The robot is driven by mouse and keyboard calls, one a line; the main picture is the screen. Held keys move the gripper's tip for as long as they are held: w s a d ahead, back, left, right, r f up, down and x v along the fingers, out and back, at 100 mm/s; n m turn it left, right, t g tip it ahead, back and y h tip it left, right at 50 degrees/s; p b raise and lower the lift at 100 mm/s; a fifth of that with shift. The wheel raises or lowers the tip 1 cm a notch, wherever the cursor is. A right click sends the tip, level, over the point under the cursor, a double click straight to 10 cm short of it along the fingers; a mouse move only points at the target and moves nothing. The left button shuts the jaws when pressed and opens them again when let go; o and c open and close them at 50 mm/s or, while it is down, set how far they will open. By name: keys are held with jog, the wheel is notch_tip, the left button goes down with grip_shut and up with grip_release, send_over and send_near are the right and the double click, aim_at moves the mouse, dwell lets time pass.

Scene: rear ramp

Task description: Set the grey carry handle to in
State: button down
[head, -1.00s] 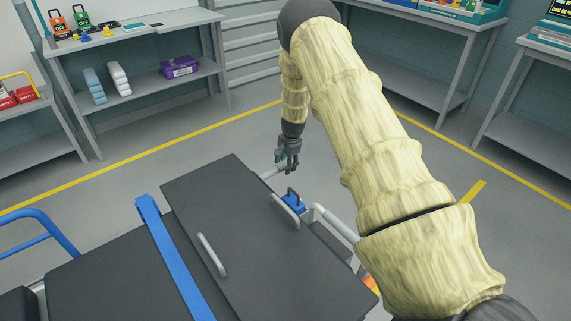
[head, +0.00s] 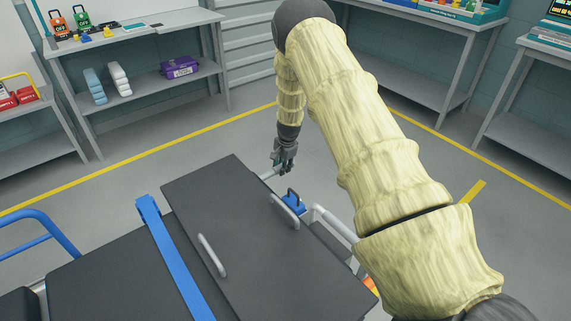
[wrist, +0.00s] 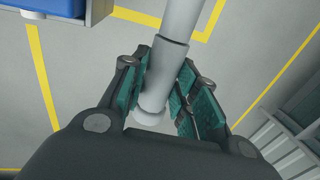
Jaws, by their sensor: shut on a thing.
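The grey carry handle (wrist: 166,75) is a light grey tube with a thicker sleeve and a rounded end, seen in the wrist view between the fingers. My gripper (wrist: 162,98) is shut on it near its end, with teal pads on both sides. In the head view my gripper (head: 284,166) is just beyond the far edge of the dark board, and a short piece of the handle (head: 267,174) shows between the gripper and the board. The rest of the handle is hidden under the board.
A second light grey tube (head: 335,222) sticks out to the right. The dark board (head: 225,215) carries grey loop handles, with a blue part (head: 293,203) beside it. A blue strap (head: 172,255) lies to the left. Shelves (head: 150,85) stand behind; the floor between is clear.

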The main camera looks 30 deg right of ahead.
jog(key=a+p, duration=0.1)
jog(key=a, duration=0.5)
jog(key=shift+s+a, duration=0.15)
jog(key=shift+s, duration=0.1)
jog(key=c, duration=1.1)
grip_release()
jog(key=shift+r, duration=0.15)
notch_tip(320, 180, up, 12)
jog(key=s, duration=0.2)
jog(key=shift+s+d+f, duration=0.15)
jog(key=shift+d+f, duration=0.05)
jog(key=shift+f, duration=0.05)
